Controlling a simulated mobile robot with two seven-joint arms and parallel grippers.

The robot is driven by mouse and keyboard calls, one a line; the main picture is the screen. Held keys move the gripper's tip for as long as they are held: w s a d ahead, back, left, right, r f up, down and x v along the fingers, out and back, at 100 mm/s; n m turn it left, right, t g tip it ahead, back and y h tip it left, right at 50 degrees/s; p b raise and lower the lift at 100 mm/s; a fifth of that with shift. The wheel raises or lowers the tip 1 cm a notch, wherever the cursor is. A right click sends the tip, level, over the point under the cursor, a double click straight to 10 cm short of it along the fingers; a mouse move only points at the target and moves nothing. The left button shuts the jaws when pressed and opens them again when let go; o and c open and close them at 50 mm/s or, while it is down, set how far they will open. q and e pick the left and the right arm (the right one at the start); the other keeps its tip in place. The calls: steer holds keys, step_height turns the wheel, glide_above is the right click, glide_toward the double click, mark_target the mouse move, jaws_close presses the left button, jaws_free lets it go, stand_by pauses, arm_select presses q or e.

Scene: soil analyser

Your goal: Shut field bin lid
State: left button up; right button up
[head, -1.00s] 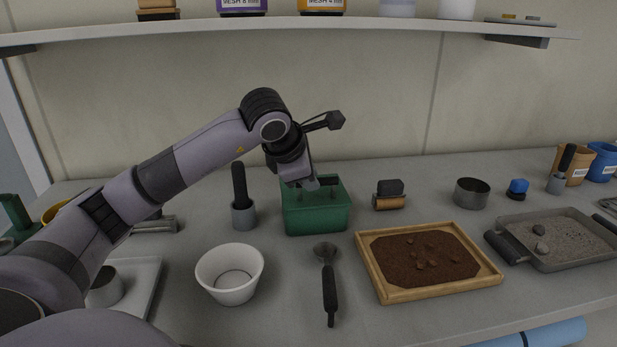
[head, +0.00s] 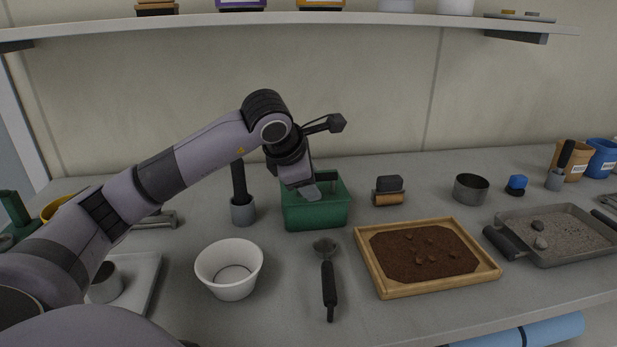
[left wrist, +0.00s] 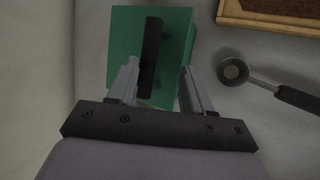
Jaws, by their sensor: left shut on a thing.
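The green field bin (head: 316,217) stands on the bench in the middle of the head view. It also shows from above in the left wrist view (left wrist: 178,50), with a dark bar across it. My left gripper (head: 309,193) points down at the bin's top, low against it. In the left wrist view my left gripper (left wrist: 160,82) has its fingers spaced apart over the green part, shut on what looks like the lid. The hand hides part of the bin's top, so the lid's exact angle is unclear. My right gripper is out of view.
A pestle in a grey cup (head: 242,209) stands left of the bin, and a small roller-like block (head: 388,191) stands right. In front are a white bowl (head: 230,284), a scoop (head: 328,280) and a wooden soil tray (head: 384,290). A shelf (head: 330,23) hangs above.

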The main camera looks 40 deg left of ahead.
arm_select(q)
steer(key=v, duration=0.7)
stand_by(0.6)
